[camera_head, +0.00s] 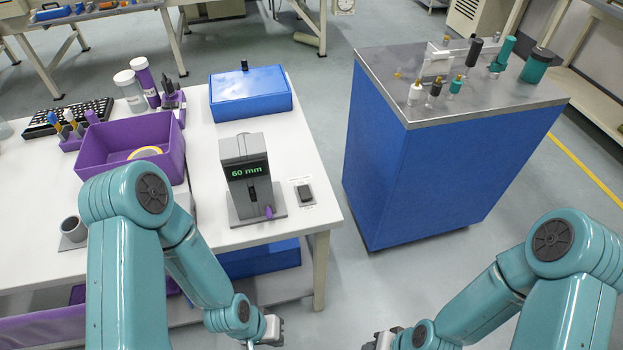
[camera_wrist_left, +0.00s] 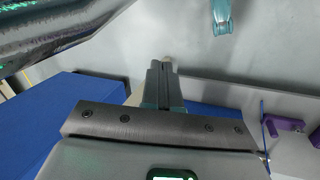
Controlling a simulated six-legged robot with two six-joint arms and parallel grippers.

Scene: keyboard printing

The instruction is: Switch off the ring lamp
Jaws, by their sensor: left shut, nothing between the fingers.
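I cannot make out a ring lamp in either view. A small black rocker switch (camera_head: 305,193) sits on a pale plate at the white table's right edge, beside a grey device (camera_head: 246,172) with a green "60 mm" display. Whether this switch belongs to a lamp is not shown. My left gripper (camera_head: 273,330) is low in front of the table, below and apart from the switch. In the left wrist view its fingers (camera_wrist_left: 162,82) are together and empty. My right gripper (camera_head: 380,342) is at the bottom edge, partly cut off; its fingers are unclear.
A blue cabinet (camera_head: 400,170) with a metal top stands to the right. Open floor lies between table and cabinet.

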